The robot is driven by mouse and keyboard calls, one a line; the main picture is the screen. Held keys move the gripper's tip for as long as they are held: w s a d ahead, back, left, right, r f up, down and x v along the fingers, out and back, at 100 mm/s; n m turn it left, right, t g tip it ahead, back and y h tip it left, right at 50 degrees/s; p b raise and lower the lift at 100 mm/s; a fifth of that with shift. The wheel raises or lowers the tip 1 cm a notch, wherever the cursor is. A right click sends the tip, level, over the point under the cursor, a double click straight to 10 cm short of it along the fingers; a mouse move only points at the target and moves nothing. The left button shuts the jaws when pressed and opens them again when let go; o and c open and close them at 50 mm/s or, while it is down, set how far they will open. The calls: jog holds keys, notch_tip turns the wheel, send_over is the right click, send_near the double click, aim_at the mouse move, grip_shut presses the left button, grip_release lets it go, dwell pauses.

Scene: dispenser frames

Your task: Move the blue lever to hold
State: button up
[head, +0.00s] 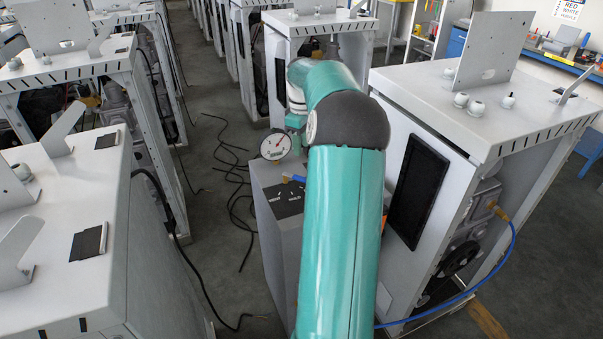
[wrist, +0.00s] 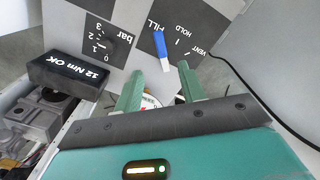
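The blue lever (wrist: 161,46) with a white end stands on a dark panel (wrist: 205,25) marked FILL, HOLD and VENT in the wrist view. Its blue end points toward FILL, to the left of the HOLD mark. In the head view the lever (head: 292,178) shows small beside my arm, on top of a grey box (head: 270,225). My gripper (wrist: 159,86) has two green fingers spread apart, with nothing held between them. The fingertips are close to the lever's white end in the picture; I cannot tell whether they touch.
A round dial gauge (head: 275,146) is near the box; part shows between my fingers. A black block (wrist: 68,75) reading "12 Nm OK" sits left of the fingers. A white cabinet (head: 405,180) stands right of the box. Black cables (head: 240,185) lie on the floor to the left.

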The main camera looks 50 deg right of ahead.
aim_at(302, 178)
notch_tip(302, 178, down, 12)
jog(key=shift+r, duration=0.25)
grip_shut()
